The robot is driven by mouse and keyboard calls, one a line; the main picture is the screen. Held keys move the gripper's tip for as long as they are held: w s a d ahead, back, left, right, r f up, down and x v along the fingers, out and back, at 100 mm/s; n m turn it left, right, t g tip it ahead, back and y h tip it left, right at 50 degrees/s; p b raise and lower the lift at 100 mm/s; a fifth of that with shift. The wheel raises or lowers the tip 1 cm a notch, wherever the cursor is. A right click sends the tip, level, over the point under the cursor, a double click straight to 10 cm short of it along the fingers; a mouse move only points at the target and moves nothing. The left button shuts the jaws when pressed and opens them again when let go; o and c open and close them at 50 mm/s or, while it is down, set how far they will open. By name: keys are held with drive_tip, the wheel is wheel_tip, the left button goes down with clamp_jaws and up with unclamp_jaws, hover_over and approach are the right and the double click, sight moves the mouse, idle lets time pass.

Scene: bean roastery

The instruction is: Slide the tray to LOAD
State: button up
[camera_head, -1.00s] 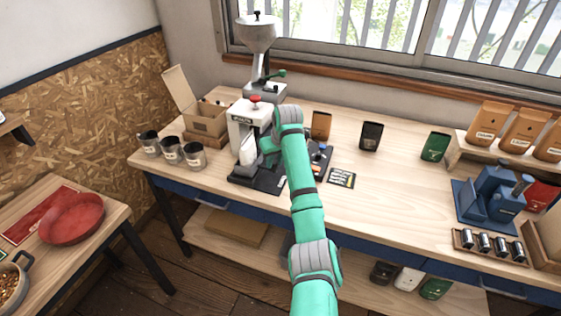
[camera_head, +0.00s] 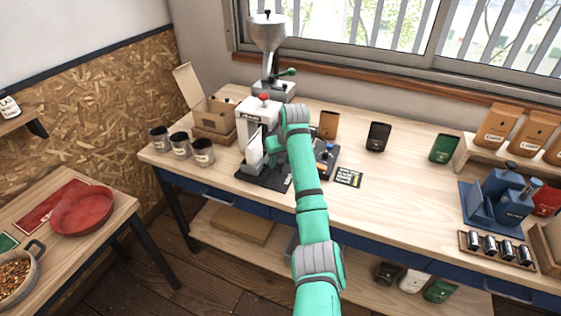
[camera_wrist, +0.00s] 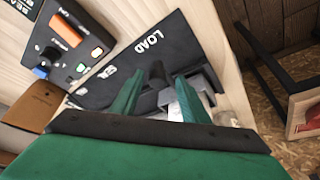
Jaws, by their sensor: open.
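The white machine (camera_head: 257,118) with a red knob stands on a black base plate (camera_head: 258,181) at the left of the bench. A pale pouch-like piece shows at its front. In the wrist view the dark plate (camera_wrist: 105,88) carries the white word LOAD (camera_wrist: 147,42). A grey metal part (camera_wrist: 212,77), perhaps the tray, lies at the plate's edge, largely hidden by my fingers. My gripper (camera_wrist: 158,92) is open over the plate, its green fingers on either side of a dark upright piece (camera_wrist: 157,72). I cannot tell whether they touch it. My arm hides part of the machine in the head view.
A control panel (camera_wrist: 67,45) with a blue knob and lit buttons adjoins the plate. Three dark cups (camera_head: 180,145) and an open carton (camera_head: 212,112) stand left of the machine. A grinder (camera_head: 268,50) stands behind.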

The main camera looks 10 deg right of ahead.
drive_tip(key=v, duration=1)
drive_tip(key=shift+r, duration=0.2)
drive_tip(key=shift+s, duration=0.1)
